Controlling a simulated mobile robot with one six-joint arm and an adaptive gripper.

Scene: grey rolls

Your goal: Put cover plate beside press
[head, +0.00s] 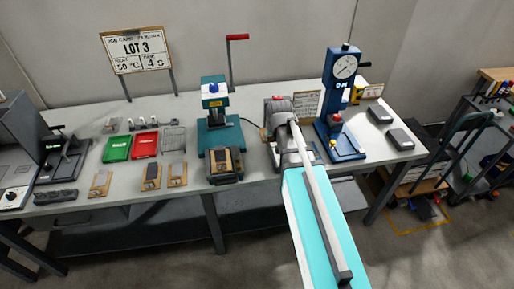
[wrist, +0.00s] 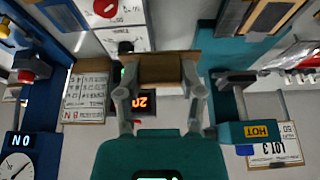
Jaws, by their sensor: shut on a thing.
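My gripper (wrist: 160,82) is shut on a brown, flat-faced piece (wrist: 160,67), with one finger at each side of it. I take it for the cover plate, though its lettering or finish is too small to tell. In the head view my gripper (head: 288,152) is over the table between two presses, and the held piece is hidden. The teal press (head: 217,125) with a HOT label is left of it. The blue press (head: 340,100) with a round dial is right of it. Which press is meant cannot be told.
The table (head: 250,125) holds a green tray (head: 117,148), a red tray (head: 145,143) and several small plates on boards at the left. A dark block (head: 224,165) stands before the teal press. Two grey boxes (head: 400,138) lie right of the blue press.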

